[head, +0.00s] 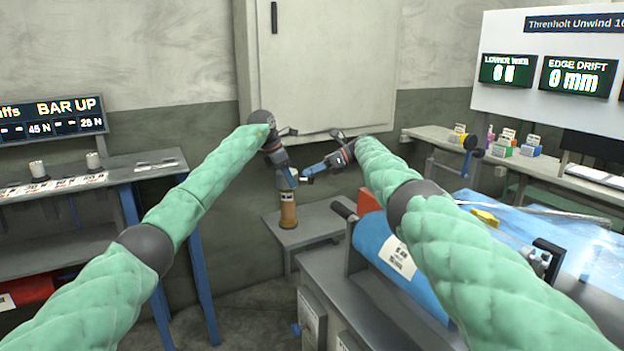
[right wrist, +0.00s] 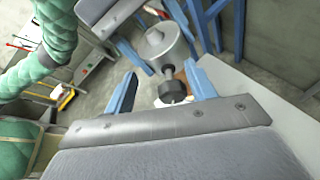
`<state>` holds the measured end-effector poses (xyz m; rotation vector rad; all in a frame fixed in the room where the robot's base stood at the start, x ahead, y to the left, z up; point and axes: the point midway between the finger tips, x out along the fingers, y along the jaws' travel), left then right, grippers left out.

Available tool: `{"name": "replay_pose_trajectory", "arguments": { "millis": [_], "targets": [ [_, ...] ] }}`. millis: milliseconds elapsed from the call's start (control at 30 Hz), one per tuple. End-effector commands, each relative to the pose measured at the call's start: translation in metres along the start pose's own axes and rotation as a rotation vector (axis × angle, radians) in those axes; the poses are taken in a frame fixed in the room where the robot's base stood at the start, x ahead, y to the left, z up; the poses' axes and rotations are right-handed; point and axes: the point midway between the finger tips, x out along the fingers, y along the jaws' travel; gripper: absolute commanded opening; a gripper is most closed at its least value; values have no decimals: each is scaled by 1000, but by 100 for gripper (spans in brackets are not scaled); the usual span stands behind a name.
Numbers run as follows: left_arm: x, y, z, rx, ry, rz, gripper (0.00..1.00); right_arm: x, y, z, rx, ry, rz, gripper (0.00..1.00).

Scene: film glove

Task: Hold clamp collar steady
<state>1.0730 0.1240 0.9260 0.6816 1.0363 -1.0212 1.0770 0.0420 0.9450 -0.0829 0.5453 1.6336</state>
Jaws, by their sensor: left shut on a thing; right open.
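In the head view my left gripper (head: 285,177) is shut on a small pale grey round piece (head: 293,178), which I take for the clamp collar. It is held above a brown cylinder (head: 288,212). In the right wrist view this piece is a grey rounded body (right wrist: 157,45), with a shaft and a dark knob (right wrist: 173,91) pointing towards my right gripper. My right gripper (head: 309,173) is open beside it. In its wrist view its blue fingers (right wrist: 161,88) stand apart on either side of the dark knob. I cannot tell whether they touch it.
The brown cylinder stands on a low grey table (head: 318,224) by the wall. A blue roll (head: 402,262) lies on the grey machine at right. A bench with a display (head: 52,118) stands at left. A shelf with small boxes (head: 502,146) is at back right.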

Motion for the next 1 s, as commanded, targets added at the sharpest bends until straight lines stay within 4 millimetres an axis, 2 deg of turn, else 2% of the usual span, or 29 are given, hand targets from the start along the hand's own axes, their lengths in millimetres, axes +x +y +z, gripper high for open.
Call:
{"name": "replay_pose_trajectory", "arguments": {
  "millis": [33, 200, 400, 600, 1000],
  "targets": [
    [1, 0, 0, 0, 0, -1, 25, -4, 3, 10, -3, 0, -1, 55],
    [1, 0, 0, 0, 0, -1, 25, -15, 12, 36, -3, 0, 0, 55],
    [0, 0, 0, 0, 0, -1, 25, -24, 18, 55, -1, 0, 0, 55],
    [0, 0, 0, 0, 0, -1, 25, -26, 20, 62, -2, 0, 1, 55],
    [0, 0, 0, 0, 0, -1, 25, -28, 18, 59, -28, -7, -9, 55]
  ]
}}
